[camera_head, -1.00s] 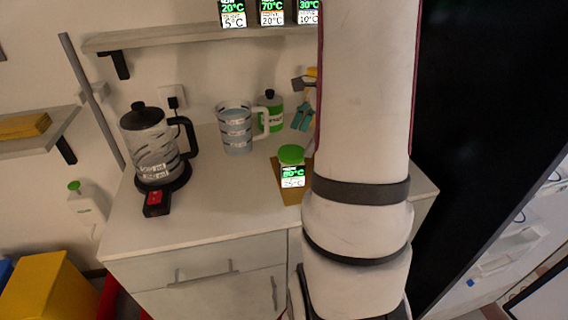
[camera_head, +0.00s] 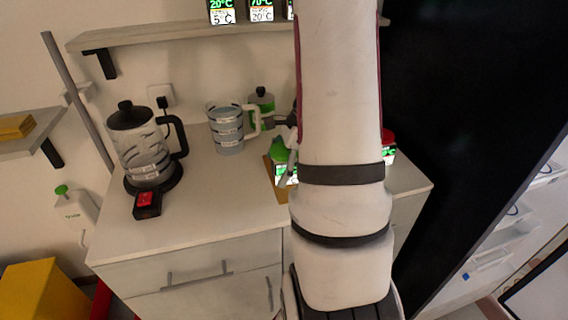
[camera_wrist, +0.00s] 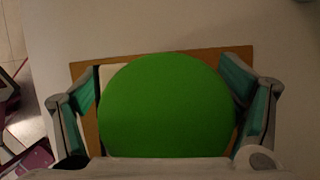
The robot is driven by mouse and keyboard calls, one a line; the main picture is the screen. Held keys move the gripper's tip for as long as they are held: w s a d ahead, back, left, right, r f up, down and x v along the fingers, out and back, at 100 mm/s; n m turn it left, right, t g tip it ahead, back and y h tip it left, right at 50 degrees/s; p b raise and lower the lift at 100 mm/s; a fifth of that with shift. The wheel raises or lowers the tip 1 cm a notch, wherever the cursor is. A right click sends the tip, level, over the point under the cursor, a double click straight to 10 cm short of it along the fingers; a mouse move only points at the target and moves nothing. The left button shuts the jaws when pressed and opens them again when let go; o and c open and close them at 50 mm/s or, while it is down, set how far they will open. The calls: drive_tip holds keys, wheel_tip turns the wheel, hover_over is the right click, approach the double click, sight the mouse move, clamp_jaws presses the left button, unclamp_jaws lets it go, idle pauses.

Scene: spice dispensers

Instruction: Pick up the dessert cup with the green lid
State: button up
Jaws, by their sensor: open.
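The dessert cup with the green lid (camera_head: 279,154) stands upright on a brown board on the counter in the head view. My arm hides its right part. In the wrist view the round green lid (camera_wrist: 167,108) fills the middle, seen from above. My gripper (camera_wrist: 160,110) is open, with one teal-padded finger on each side of the lid. A gap shows between the lid and the left finger; the right finger is very close to the lid, and I cannot tell if it touches. In the head view the gripper is mostly hidden behind my arm.
The brown board (camera_wrist: 84,125) lies under the cup. A measuring jug (camera_head: 227,130) and a green-labelled bottle (camera_head: 262,108) stand behind it. A kettle (camera_head: 143,150) stands at left. A red-topped container (camera_head: 389,147) is partly hidden right of my arm.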

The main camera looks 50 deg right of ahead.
drive_tip(key=c, duration=1.4)
drive_tip(key=shift+r, duration=0.1)
